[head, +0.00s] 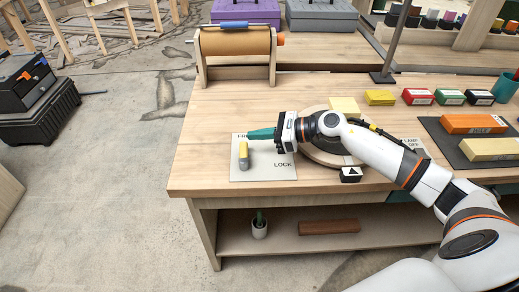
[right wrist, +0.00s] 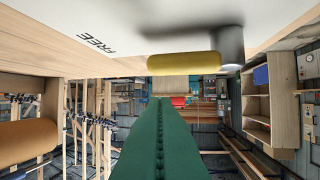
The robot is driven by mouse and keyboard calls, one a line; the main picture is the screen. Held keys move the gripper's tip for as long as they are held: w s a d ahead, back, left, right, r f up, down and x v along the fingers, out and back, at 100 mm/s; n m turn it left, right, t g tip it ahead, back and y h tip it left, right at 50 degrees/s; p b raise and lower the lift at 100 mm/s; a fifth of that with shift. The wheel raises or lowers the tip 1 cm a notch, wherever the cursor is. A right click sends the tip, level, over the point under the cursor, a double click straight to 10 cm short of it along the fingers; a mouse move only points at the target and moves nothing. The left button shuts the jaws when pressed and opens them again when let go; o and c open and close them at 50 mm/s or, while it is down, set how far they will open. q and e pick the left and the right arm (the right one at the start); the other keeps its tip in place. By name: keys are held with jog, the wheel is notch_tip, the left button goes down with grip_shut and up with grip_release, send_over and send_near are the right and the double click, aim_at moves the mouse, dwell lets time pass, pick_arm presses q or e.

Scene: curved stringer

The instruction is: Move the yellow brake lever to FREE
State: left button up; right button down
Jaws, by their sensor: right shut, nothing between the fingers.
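The brake lever has a yellow grip (head: 243,149) and a grey base at its lower end, on a pale plate (head: 262,172) at the table's left front. In the head view the yellow end points up toward the FREE marking, partly hidden by my gripper; LOCK is lower right. My right gripper (head: 250,134) is shut and empty, its green fingers just beyond the lever's yellow end. The right wrist view shows the shut fingers (right wrist: 160,100), the yellow grip (right wrist: 183,64) and FREE. Contact with the lever cannot be told. My left gripper is not in view.
A round disc (head: 318,156) lies partly under my right arm. A brown roll on a wooden stand (head: 235,44) is behind the plate. Several coloured boxes and a dark mat with blocks (head: 472,123) are to the right. The table between roll and plate is clear.

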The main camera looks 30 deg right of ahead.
notch_tip(320, 180, up, 6)
jog(key=shift+s+r, duration=0.15)
jog(key=shift+r, duration=0.1)
jog(key=shift+d, duration=0.1)
dwell(0.4)
